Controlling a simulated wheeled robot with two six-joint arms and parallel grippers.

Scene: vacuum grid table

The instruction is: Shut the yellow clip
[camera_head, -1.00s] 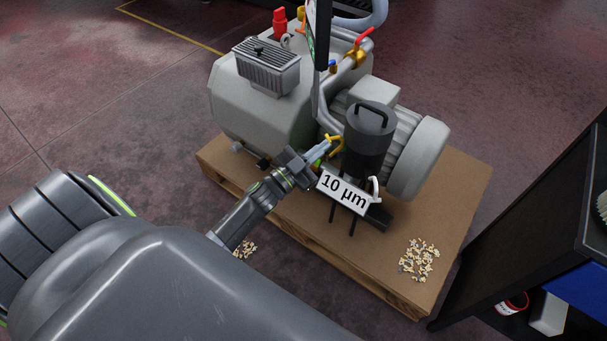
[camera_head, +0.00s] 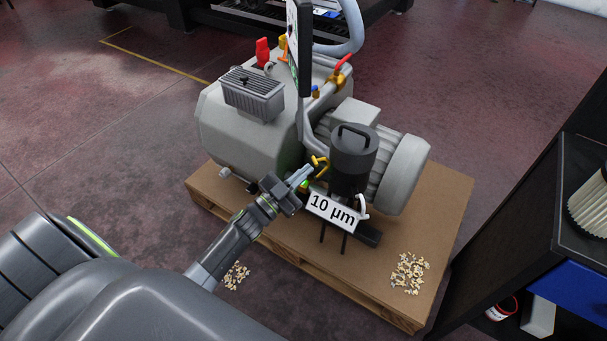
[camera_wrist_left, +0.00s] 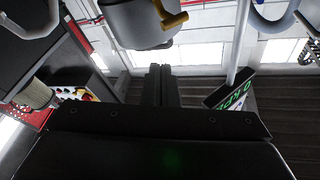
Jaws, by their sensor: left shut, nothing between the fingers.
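The yellow clip (camera_head: 319,162) sits on the left side of the dark filter canister (camera_head: 353,160), above the "10 µm" sign. In the left wrist view the yellow clip (camera_wrist_left: 173,20) sticks out from the canister (camera_wrist_left: 138,24) near the top edge. My left gripper (camera_head: 310,172) is shut and empty, with its tips close to the clip's lower left side. I cannot tell whether they touch it. In the left wrist view its fingers (camera_wrist_left: 160,78) are together, below the clip. A white clip (camera_head: 363,207) is on the canister's right side. My right gripper is not in view.
The grey pump (camera_head: 240,140) stands on a wooden pallet (camera_head: 440,215) behind the gripper. The "10 µm" sign (camera_head: 332,209) is just right of the gripper. A screen (camera_head: 300,45) rises above. A dark shelf unit (camera_head: 500,215) stands at right.

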